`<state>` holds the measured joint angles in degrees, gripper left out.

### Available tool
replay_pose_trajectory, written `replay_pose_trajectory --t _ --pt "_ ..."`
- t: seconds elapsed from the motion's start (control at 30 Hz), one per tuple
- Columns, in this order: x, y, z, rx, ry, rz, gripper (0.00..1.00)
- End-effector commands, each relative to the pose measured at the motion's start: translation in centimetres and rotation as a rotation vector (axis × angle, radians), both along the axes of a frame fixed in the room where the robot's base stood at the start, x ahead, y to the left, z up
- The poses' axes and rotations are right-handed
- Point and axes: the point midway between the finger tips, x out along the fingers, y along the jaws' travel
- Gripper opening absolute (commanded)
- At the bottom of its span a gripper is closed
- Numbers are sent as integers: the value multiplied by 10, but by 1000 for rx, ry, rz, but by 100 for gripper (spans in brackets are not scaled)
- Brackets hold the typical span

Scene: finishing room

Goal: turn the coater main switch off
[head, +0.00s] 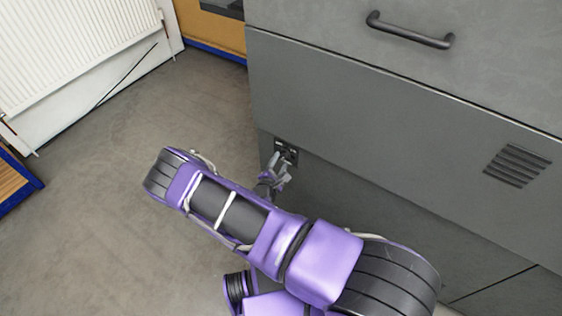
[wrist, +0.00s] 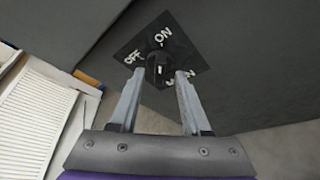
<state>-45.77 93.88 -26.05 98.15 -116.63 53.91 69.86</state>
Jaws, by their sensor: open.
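The coater main switch (wrist: 158,68) is a black rotary knob on a square black plate (wrist: 178,48) with white lettering, in the wrist view. The plate reads OFF on the left and ON at the top; a lower word is partly covered by a finger. A white mark shows on the knob, but I cannot tell for sure which word it points to. My gripper (wrist: 157,80) is open, with its fingers on either side of the knob; contact is unclear. In the head view, my gripper (head: 276,180) is just below the switch plate (head: 286,149), partly hiding it.
The switch is on the lower left of a grey cabinet (head: 380,120) with a black handle (head: 410,32) and a vent (head: 517,165). A white radiator (head: 70,45) stands at the upper left. The floor (head: 90,220) on the left is clear.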

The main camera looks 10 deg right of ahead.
Motion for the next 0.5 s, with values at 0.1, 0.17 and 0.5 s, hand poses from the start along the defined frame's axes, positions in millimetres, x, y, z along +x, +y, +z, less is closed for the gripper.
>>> replay_pose_trajectory --t 0.1,0.17,0.5 --pt "10 -5 -3 0 -1 1 48" --pt "12 -7 -4 0 0 0 48" --pt "14 -8 -4 0 0 0 42"
